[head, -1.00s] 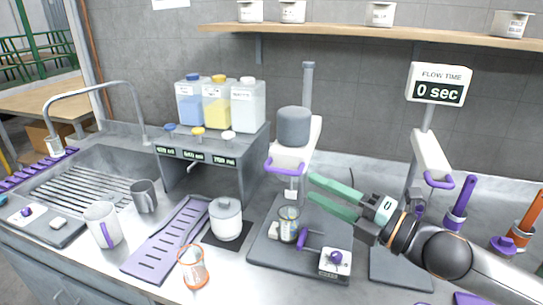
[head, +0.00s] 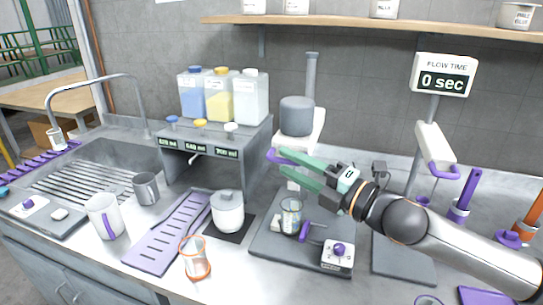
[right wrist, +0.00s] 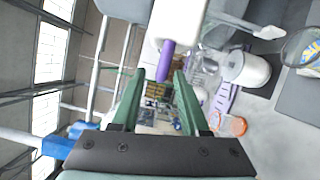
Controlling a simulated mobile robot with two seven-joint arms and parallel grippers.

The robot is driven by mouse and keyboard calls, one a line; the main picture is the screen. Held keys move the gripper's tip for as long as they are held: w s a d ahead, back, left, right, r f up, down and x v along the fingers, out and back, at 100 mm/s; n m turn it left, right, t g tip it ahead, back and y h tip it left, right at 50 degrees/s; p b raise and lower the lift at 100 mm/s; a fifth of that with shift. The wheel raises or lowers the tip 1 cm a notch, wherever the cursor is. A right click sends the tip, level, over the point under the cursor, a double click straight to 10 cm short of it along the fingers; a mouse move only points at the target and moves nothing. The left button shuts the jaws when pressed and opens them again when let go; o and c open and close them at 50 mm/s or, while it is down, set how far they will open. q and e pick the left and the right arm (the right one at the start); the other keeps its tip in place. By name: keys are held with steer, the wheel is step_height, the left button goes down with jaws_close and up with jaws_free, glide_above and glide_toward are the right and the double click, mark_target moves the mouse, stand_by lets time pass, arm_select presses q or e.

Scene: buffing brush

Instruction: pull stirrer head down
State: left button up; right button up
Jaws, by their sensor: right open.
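The stirrer head, a grey cylinder (head: 297,116) on a white body with a purple handle (head: 272,157), sits up on its grey post (head: 311,75). It also shows in the right wrist view as a white block (right wrist: 178,22) with a purple handle (right wrist: 167,60). My right gripper (head: 281,161) is open, its green fingers reaching left at the handle. In the right wrist view, the handle lies between or just beyond the fingertips (right wrist: 160,76); contact cannot be told. A clear cup (head: 291,217) stands on the stirrer base below the head. My left gripper is not in view.
A control box with a purple knob (head: 338,254) sits at the base's front right. A white lidded pot (head: 228,213) and an orange-rimmed cup (head: 195,258) stand to the left. The flow time stand (head: 445,78) rises on the right.

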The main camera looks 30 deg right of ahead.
mark_target(271, 153)
steer(key=shift+p+x, duration=0.35)
steer(key=shift+x, duration=2.3)
steer(key=c, duration=0.7)
steer(key=shift+r, duration=0.1)
jaws_close()
steer(key=shift+r, duration=0.2)
